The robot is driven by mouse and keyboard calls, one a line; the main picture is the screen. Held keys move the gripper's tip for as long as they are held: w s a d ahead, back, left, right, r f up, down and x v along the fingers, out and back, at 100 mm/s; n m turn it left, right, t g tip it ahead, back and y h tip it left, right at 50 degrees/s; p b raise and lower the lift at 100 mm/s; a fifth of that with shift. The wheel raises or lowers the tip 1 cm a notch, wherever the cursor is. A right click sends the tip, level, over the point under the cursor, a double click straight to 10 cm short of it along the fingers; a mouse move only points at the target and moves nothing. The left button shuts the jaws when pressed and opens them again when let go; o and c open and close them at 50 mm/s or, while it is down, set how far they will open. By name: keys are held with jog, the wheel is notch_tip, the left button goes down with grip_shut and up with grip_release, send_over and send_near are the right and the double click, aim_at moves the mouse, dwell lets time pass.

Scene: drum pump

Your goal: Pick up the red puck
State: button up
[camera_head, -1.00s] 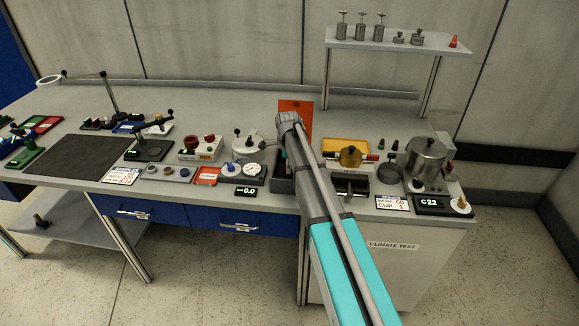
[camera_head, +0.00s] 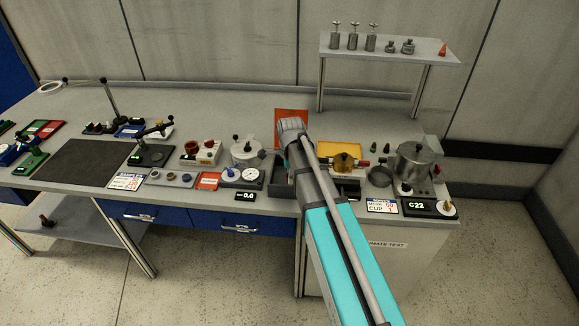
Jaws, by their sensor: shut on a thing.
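I cannot make out a red puck anywhere in the head view. My arm reaches from the bottom over the bench, and its grey wrist end is in front of an upright orange-red panel (camera_head: 291,114). My gripper's fingers are hidden behind the wrist and forearm, so neither they nor anything between them shows. A dark open box (camera_head: 281,181) is partly covered by the arm. Small red parts stand on a white device (camera_head: 204,155) left of the arm, and a flat orange-red card (camera_head: 208,181) lies near the front edge.
A round grey pot (camera_head: 247,152) and a dial gauge (camera_head: 250,177) stand just left of my arm. A brass pot (camera_head: 344,162), a metal vessel (camera_head: 414,163) and a C22 display (camera_head: 425,207) are to its right. A raised shelf (camera_head: 390,51) holds metal weights. A dark mat (camera_head: 88,161) is clear.

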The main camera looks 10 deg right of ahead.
jog(key=shift+s+r, duration=0.4)
jog(key=shift+s, duration=0.45)
jog(key=shift+p, duration=0.3)
jog(key=shift+r+p, duration=1.45)
jog(key=shift+r, duration=0.05)
jog(key=shift+f, duration=0.1)
jog(key=shift+f+b, duration=0.4)
jog(key=shift+b, duration=0.1)
jog(key=shift+r, duration=0.1)
jog(key=shift+d, duration=0.15)
